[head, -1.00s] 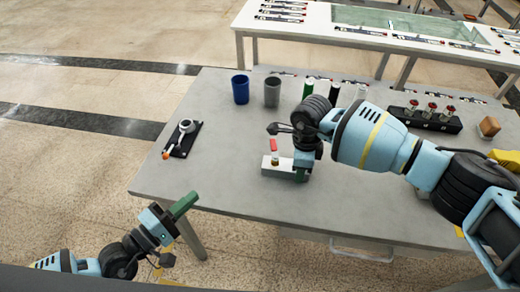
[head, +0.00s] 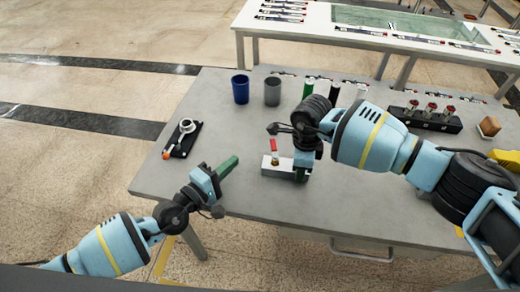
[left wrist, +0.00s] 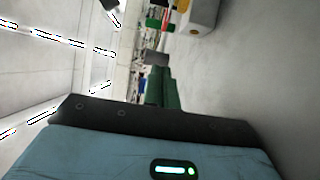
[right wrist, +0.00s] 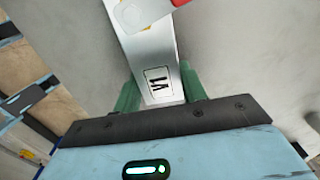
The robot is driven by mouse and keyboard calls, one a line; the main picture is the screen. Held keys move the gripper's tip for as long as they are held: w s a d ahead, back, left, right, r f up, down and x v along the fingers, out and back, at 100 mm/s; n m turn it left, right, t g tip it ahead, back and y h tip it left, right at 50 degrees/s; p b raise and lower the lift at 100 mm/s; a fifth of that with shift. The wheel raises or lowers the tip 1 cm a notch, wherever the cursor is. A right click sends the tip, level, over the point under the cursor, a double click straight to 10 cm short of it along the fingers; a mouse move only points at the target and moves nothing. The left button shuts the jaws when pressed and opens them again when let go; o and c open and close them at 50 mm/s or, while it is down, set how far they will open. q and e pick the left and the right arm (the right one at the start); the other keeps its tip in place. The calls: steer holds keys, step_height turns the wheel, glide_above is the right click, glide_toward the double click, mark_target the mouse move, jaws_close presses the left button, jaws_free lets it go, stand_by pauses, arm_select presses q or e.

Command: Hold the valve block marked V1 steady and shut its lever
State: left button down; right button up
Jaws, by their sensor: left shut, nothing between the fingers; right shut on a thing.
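The valve block marked V1 (right wrist: 160,82) is a silver-white block, held between the green fingers of my right gripper (right wrist: 158,95) in the right wrist view. In the head view the block (head: 275,171) rests on the table, and its red lever (head: 273,145) stands up from a brass-coloured stem. My right gripper (head: 301,172) is shut on the block's right end. My left gripper (head: 229,166) is shut and empty, left of the block and apart from it. In the left wrist view its green fingers (left wrist: 163,88) are together, with the block (left wrist: 203,14) at the top.
The grey table (head: 240,205) is clear in front of the block. A blue cup (head: 240,89) and a grey cup (head: 272,92) stand behind. A black plate with a white ring-shaped part (head: 187,126) lies left. A black rack with red-topped valves (head: 428,117) stands right.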

mark_target(274, 150)
arm_select(q)
steer(key=x, duration=0.6)
steer(key=shift+w+d+r, duration=0.1)
steer(key=shift+w+d, duration=0.1)
steer(key=shift+w, duration=0.05)
steer(key=shift+d, duration=1.15)
steer(key=shift+w+d, duration=0.1)
steer(key=shift+d, duration=0.6)
steer(key=shift+w, duration=0.1)
steer(key=shift+w+d, duration=0.4)
steer(key=shift+w, duration=0.05)
